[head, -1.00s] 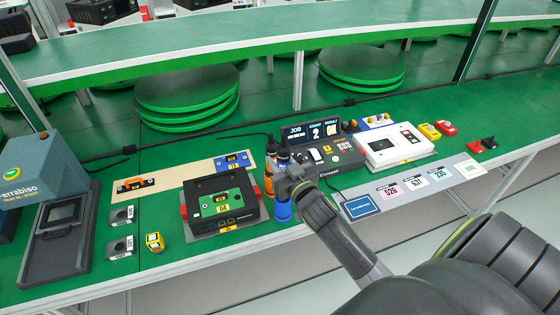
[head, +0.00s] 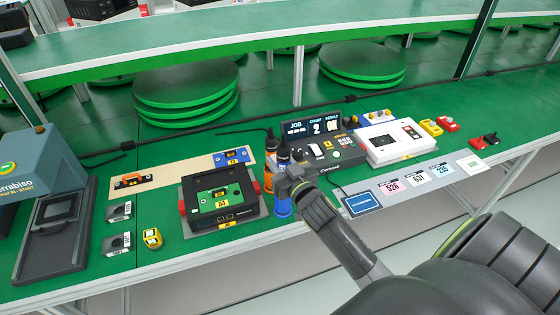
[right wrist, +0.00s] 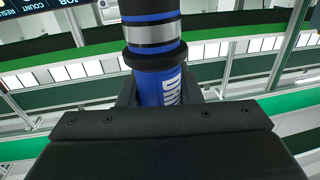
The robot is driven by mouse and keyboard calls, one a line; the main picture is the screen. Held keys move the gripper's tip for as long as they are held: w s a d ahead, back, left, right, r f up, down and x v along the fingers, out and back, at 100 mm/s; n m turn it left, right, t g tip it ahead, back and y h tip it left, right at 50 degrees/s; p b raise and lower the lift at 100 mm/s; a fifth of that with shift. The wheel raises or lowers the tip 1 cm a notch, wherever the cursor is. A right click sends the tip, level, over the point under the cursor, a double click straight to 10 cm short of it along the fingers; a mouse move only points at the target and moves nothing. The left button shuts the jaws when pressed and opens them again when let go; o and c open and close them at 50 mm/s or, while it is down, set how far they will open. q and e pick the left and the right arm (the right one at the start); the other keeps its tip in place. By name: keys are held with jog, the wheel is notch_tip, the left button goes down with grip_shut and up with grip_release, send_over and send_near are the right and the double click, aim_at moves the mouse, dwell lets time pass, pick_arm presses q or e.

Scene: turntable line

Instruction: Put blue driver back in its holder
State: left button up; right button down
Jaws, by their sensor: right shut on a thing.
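The blue driver (head: 283,208) is upright near the front edge of the green bench, with a dark top above my right gripper (head: 285,185). In the right wrist view the blue driver (right wrist: 152,58), with a silver band and white lettering, stands between the fingers. My right gripper is shut on it. The orange driver (head: 268,180) stands just behind and left of it, partly hidden. I cannot tell whether the blue driver's lower end touches the bench, and I cannot make out its holder. My left gripper is not in view.
A black fixture with a green board (head: 226,200) is close on the left. A black control console (head: 326,150) and a white box (head: 394,143) stand behind and right. A card strip (head: 410,183) lies along the front right. A grey-blue machine (head: 40,165) is at far left.

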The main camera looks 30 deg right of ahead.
jog(key=shift+f, duration=0.3)
jog(key=shift+f+b, duration=0.15)
jog(key=shift+b, duration=0.2)
jog(key=shift+f+b, duration=1.9)
jog(key=shift+f, duration=0.1)
jog(key=c, duration=1)
grip_release()
jog(key=shift+o, duration=0.3)
jog(key=shift+f, duration=0.1)
jog(key=shift+s, duration=0.1)
jog(key=s+a+b, duration=0.1)
jog(key=s+b, duration=0.2)
jog(key=s, duration=1.4)
jog(key=shift+a, duration=0.25)
